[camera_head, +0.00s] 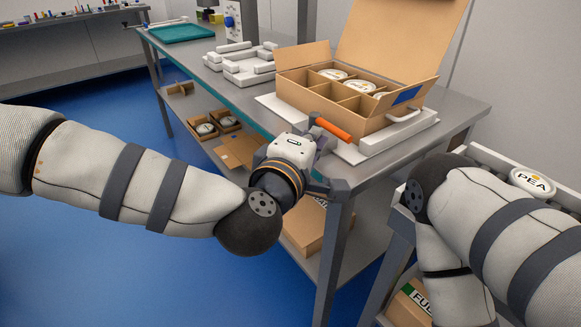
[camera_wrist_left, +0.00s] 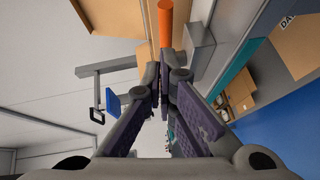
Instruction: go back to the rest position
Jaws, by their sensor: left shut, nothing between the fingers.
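My left gripper (camera_head: 316,136) is over the near edge of the steel workbench, in front of the open carton. In the left wrist view its fingers (camera_wrist_left: 162,82) are together with nothing between them. An orange bar (camera_head: 333,130) shows just beyond the fingers; it also shows at the top of the left wrist view (camera_wrist_left: 166,22). I cannot tell whether the fingers touch it. My right arm comes in from the right; its gripper is not in view.
The open divided carton (camera_head: 342,128) holds several white-lidded tubs on the workbench (camera_head: 455,106). White blocks (camera_head: 243,66) and a green tray (camera_head: 181,33) stand farther back. The lower shelf holds small cartons (camera_head: 237,152). A tub marked PEA (camera_head: 532,182) is beside my right arm.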

